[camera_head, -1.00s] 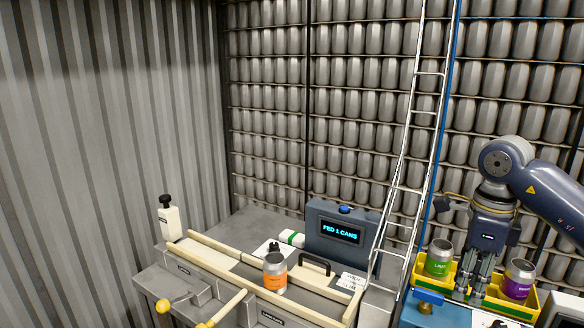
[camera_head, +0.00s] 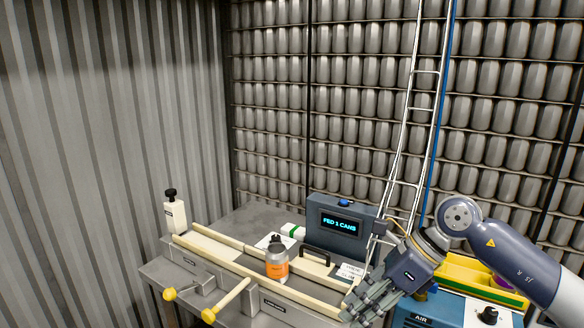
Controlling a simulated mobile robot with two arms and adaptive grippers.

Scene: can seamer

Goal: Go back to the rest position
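My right gripper (camera_head: 362,308) comes in from the right and hangs in front of the right end of the seamer bench. Its fingers point down and to the left, and I cannot tell how far apart they are. No can shows in it. My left gripper is out of view. An orange-labelled can (camera_head: 277,262) stands upright between the cream rails of the can seamer (camera_head: 215,262), left of my gripper and apart from it. The seamer's display (camera_head: 340,224) reads "FED 1 CANS".
A yellow tray (camera_head: 470,268) sits at the right, largely behind my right arm, which hides most of its contents. A blue box marked AIR (camera_head: 450,312) stands in front of it. Yellow-knobbed levers (camera_head: 228,300) stick out at the bench front. A white ladder-like chute (camera_head: 404,184) rises behind.

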